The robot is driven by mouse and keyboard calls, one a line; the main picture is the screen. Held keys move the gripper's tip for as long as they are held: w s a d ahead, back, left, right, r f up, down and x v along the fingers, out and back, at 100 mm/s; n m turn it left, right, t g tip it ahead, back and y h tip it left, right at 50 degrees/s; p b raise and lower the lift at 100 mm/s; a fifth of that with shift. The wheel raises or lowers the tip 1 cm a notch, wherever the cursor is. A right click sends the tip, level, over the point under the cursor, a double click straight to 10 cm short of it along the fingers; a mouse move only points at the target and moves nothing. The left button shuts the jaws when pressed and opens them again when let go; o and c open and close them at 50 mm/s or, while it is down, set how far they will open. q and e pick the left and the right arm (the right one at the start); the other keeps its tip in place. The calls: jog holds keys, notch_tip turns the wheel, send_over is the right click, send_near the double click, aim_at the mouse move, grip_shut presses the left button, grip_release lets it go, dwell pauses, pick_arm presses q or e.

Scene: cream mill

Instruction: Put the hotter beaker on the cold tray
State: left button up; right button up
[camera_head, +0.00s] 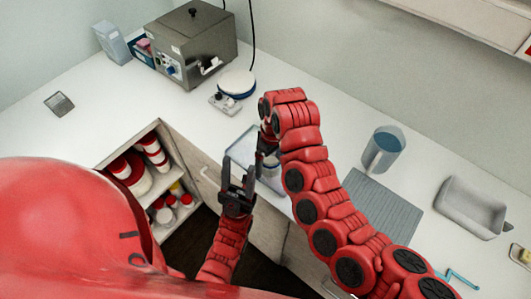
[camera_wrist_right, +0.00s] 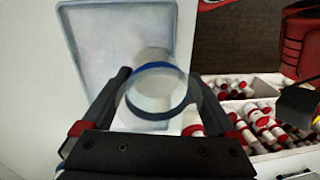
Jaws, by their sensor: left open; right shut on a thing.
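My right gripper (camera_head: 268,152) is shut on a small clear beaker (camera_head: 270,168), over the near right part of a pale metal tray (camera_head: 239,150). In the right wrist view, the beaker (camera_wrist_right: 157,92) sits between the two fingers and shows a blue band. The tray (camera_wrist_right: 95,45) lies behind it, and I cannot tell whether the beaker touches it. A larger beaker with blue liquid (camera_head: 383,151) stands on the counter to the right. My left gripper (camera_head: 238,172) is open and empty in front of the tray, near the counter edge.
A grey ribbed mat (camera_head: 384,207) and a grey tub (camera_head: 468,207) lie to the right. A metal bath with knobs (camera_head: 192,45) and a round white-topped device (camera_head: 236,84) stand at the back. An open cabinet with red-capped jars (camera_head: 140,180) is below the counter at left.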

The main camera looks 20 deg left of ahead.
jog(key=w, duration=0.1)
jog(key=w+a+b, duration=0.1)
jog(key=w, duration=0.1)
jog(key=shift+w+a+f+b, duration=0.1)
jog(key=shift+w+a+b, duration=0.05)
jog(key=shift+a+b, duration=0.25)
jog(key=shift+w+a, duration=0.2)
jog(key=shift+w, duration=0.1)
jog(key=shift+w+f, duration=0.1)
jog(key=shift+w, duration=0.15)
jog(key=shift+w+a+b, duration=0.5)
jog(key=shift+w+b, duration=0.05)
jog(key=shift+w, duration=0.1)
jog(key=shift+w+f+p, duration=0.1)
jog(key=shift+f+p, duration=0.85)
jog(key=shift+p, duration=0.05)
jog(key=shift+f, duration=0.65)
jog(key=shift+f, duration=0.1)
